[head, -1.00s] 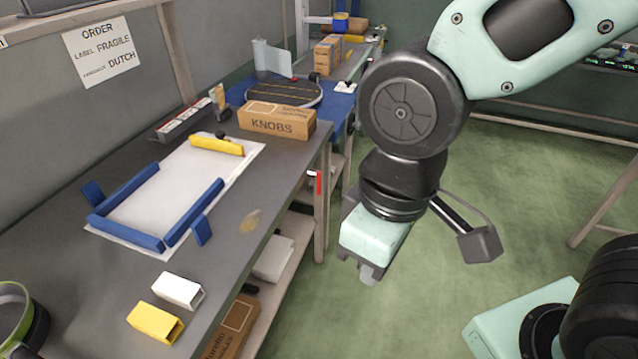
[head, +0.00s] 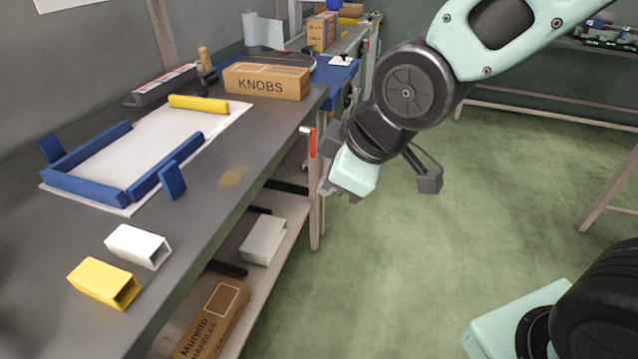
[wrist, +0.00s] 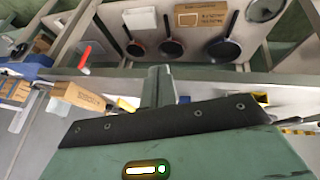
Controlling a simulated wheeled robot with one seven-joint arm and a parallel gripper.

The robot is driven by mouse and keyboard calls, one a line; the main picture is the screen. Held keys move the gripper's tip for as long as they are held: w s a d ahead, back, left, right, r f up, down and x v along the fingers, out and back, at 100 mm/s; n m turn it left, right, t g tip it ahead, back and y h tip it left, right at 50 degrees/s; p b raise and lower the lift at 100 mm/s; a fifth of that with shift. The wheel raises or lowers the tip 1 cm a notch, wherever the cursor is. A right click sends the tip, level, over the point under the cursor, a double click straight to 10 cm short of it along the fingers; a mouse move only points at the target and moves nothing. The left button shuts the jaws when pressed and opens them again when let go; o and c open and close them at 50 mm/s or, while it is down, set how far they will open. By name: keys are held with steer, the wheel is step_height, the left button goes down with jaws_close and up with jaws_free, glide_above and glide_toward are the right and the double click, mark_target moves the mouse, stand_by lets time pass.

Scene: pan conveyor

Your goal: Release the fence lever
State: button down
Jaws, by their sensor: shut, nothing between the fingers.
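The red handle (wrist: 84,57) also shows at the left of the wrist view. My gripper (head: 324,188) is shut and empty, just below and right of the lever, apart from it, tilted toward the bench. Its fingers (wrist: 160,86) show in the middle of the wrist view. A blue fence frame (head: 92,195) and a yellow bar (head: 198,104) lie around a white sheet (head: 140,150) on the bench.
A KNOBS box (head: 266,81) stands at the bench's far end. White (head: 135,246) and yellow (head: 103,283) tubes lie near its front. A shelf (head: 270,262) runs below; pans (wrist: 171,47) show in the wrist view. The green floor right of the bench is clear.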

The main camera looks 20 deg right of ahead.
steer(key=w+d+f+n+t+y+b, duration=0.1)
steer(key=w+d+f+n+t+b, duration=0.3)
steer(key=b, duration=1.1)
steer(key=w+d+f+n+t+y+b, duration=0.2)
steer(key=w+d+f+n+t+b, duration=0.3)
steer(key=w+f+b, duration=0.6)
steer(key=n+t+b, duration=0.1)
steer(key=t+b, duration=0.1)
steer(key=b, duration=0.2)
steer(key=shift+f+t, duration=0.3)
steer(key=shift+w+r, duration=0.1)
steer(key=p+x, duration=0.2)
steer(key=p, duration=0.6)
steer(key=shift+r, duration=0.2)
steer(key=shift+a+p, duration=0.1)
steer(key=shift+p, duration=0.95)
